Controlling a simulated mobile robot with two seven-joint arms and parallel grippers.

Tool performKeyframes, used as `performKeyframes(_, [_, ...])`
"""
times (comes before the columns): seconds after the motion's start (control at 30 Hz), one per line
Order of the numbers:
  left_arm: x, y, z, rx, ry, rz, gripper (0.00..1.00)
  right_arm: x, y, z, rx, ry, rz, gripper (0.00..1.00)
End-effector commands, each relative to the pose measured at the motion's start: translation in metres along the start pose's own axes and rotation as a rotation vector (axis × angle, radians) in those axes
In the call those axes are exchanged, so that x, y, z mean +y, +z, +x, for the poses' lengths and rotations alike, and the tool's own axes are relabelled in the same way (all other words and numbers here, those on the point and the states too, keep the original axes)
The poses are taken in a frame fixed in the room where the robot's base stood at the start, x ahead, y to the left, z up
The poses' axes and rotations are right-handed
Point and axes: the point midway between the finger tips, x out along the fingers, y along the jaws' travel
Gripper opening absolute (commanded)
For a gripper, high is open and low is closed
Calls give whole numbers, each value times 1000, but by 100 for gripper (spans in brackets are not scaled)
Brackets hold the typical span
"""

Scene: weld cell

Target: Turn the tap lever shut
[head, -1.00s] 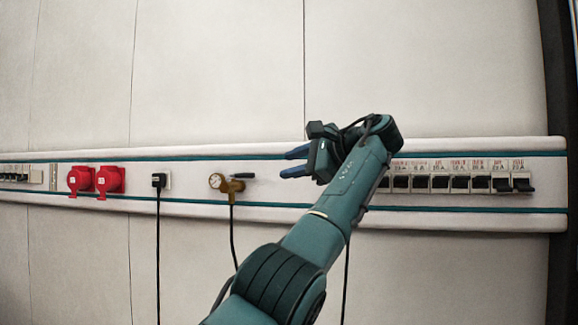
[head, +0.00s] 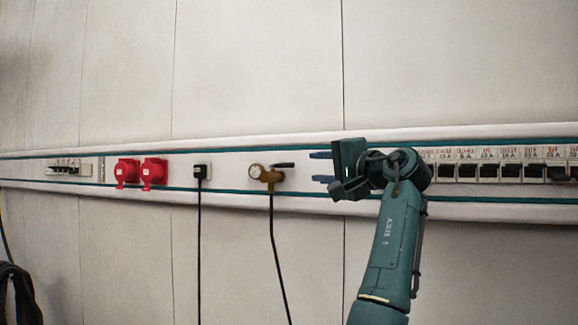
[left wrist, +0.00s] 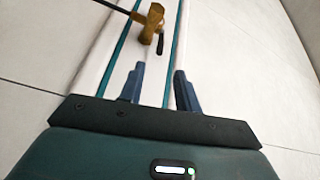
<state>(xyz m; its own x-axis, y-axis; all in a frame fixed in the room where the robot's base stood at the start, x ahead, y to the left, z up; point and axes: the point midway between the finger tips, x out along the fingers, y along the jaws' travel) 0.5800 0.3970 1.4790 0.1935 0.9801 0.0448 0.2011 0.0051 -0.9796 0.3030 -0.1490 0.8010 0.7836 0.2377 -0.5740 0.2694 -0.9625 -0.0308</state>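The brass tap (head: 268,176) with a round gauge sits on the wall rail, with a hose hanging below it. Its dark lever (head: 284,165) points right, roughly along the rail. In the left wrist view the tap (left wrist: 150,22) is ahead of the fingers, and the lever (left wrist: 160,44) points back toward them. My left gripper (head: 321,168) is to the right of the tap, its blue fingers pointing left at it. The fingers (left wrist: 160,88) are apart with nothing between them, and do not touch the lever. My right gripper is not in view.
Red sockets (head: 141,172) and a black plug (head: 201,172) with a hanging cable are left of the tap. A row of breakers (head: 509,171) is right of my gripper. Another breaker group (head: 65,168) is at far left. A dark coiled cable (head: 18,295) hangs at lower left.

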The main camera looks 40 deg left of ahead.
Motion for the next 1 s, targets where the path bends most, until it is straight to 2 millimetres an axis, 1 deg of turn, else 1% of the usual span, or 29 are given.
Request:
performKeyframes(0.03, [-2, 0, 11, -4, 1, 2, 33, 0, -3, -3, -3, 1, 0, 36])
performKeyframes(0.07, [-3, 0, 17, -5, 1, 2, 33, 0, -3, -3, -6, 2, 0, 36])
performKeyframes(0.3, [-3, 0, 68, -3, 2, 5, 33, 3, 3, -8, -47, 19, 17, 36])
performKeyframes(0.4, [-2, 0, 86, -3, 2, 5, 33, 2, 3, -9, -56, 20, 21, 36])
performKeyframes(0.5, [-2, 0, 99, -2, 2, 5, 33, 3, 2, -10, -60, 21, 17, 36])
performKeyframes(0.6, [-1, -1, 108, 0, 1, 5, 33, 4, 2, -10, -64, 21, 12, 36])
performKeyframes(0.7, [0, -1, 112, 0, 2, 5, 33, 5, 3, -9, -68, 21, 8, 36])
performKeyframes(0.97, [1, 0, 114, 1, 2, 4, 33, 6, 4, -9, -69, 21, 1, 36])
performKeyframes(1.0, [0, 0, 114, 1, 2, 4, 31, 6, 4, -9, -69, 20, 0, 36])
